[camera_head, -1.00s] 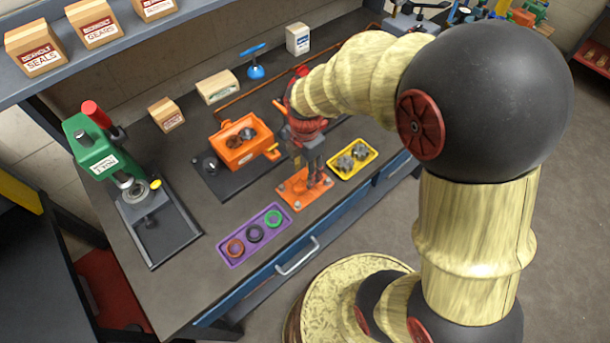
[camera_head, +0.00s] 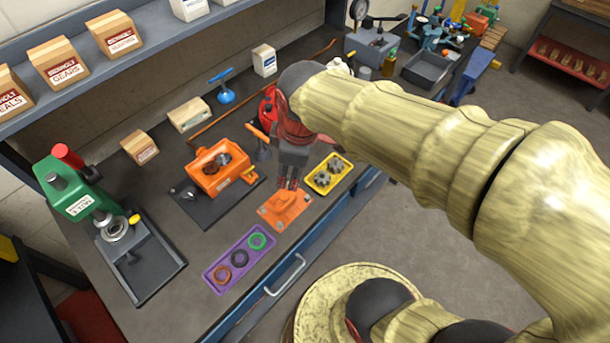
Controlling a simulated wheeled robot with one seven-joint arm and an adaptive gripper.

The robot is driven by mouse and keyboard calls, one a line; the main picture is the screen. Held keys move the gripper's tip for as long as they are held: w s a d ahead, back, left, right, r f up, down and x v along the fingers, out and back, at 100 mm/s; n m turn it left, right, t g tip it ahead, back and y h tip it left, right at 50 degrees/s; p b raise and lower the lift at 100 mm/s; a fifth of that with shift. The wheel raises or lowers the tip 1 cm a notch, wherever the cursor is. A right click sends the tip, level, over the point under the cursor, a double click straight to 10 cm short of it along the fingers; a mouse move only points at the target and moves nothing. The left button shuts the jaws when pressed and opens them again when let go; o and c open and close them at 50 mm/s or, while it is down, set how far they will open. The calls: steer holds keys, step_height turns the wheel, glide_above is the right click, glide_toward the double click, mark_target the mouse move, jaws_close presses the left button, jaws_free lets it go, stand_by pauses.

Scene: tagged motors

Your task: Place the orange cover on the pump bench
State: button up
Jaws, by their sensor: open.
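The orange cover (camera_head: 284,212) is a flat orange plate with a raised middle and small corner marks. It lies on the grey bench top (camera_head: 165,322), near its front edge. My gripper (camera_head: 288,184) points down just above and behind the cover, open, with nothing seen between its fingers. Whether the fingertips touch the cover cannot be told. An orange pump housing (camera_head: 208,180) with an open top and dark parts inside sits on a dark plate left of my gripper. No label shows which bench is the pump bench.
A purple tray (camera_head: 214,286) of rings and a yellow tray (camera_head: 341,178) of metal gears flank the cover. A green press (camera_head: 66,185) stands at left. Cardboard boxes (camera_head: 140,147), a blue-handled tool (camera_head: 225,95) and a red can (camera_head: 268,106) stand behind. A gauge device (camera_head: 368,45) is far right.

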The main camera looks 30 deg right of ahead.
steer(key=s+r+m+t, duration=0.2)
steer(key=s+r+m, duration=0.3)
steer(key=m, duration=0.5)
steer(key=shift+s+t, duration=0.3)
steer(key=shift+s, duration=0.8)
steer(key=shift+f+b, duration=1.1)
steer(key=shift+b, duration=0.05)
